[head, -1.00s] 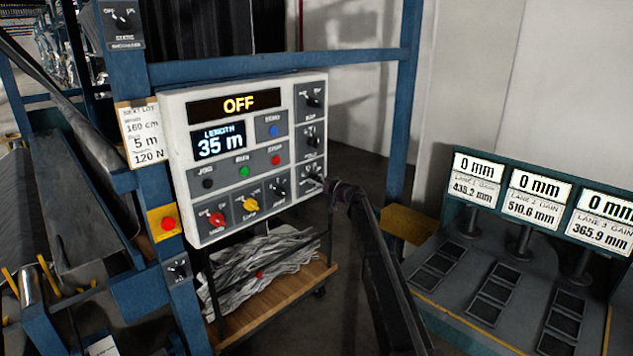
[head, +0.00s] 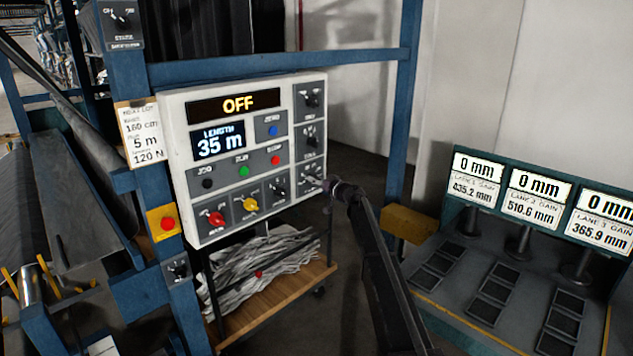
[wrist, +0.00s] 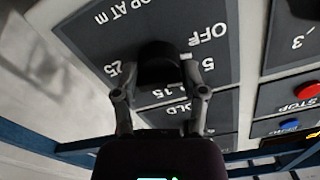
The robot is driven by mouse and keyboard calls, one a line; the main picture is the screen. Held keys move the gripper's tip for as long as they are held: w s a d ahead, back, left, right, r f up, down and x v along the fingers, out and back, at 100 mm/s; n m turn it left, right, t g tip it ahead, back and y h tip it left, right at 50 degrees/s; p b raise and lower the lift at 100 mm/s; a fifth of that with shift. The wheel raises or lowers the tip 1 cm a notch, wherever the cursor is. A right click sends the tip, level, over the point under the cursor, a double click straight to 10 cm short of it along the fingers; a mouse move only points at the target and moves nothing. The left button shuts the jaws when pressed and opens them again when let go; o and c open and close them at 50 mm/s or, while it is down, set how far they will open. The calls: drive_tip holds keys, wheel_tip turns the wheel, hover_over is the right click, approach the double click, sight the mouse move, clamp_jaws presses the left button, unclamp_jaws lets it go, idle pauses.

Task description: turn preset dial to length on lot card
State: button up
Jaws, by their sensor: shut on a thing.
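The preset dial is a black knob (wrist: 157,66) on a dark plate lettered "STOP AT m", with marks OFF, 5, 15 and 25, seen upside down in the wrist view. My gripper (wrist: 158,98) is shut on this knob, one finger on each side. The knob's pointer cannot be made out. In the head view my gripper (head: 325,187) reaches the lower right of the white control panel (head: 177,180) and partly hides the dial. The lot card (head: 141,135) hangs left of the panel and reads 160 cm, 5 m and 120 N.
The panel's upper display (head: 237,104) reads OFF and the length display (head: 219,141) reads 35 m. Other dials and coloured buttons sit close by, including a red stop button (wrist: 307,90). A cart (head: 285,292) stands below, lane displays (head: 536,196) at right.

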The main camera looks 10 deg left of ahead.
drive_tip(key=shift+m, duration=1.8)
drive_tip(key=o, duration=1.1)
drive_tip(key=shift+a, duration=0.1)
drive_tip(key=shift+o, duration=0.2)
drive_tip(key=v, duration=1.2)
drive_tip(key=shift+s, duration=0.1)
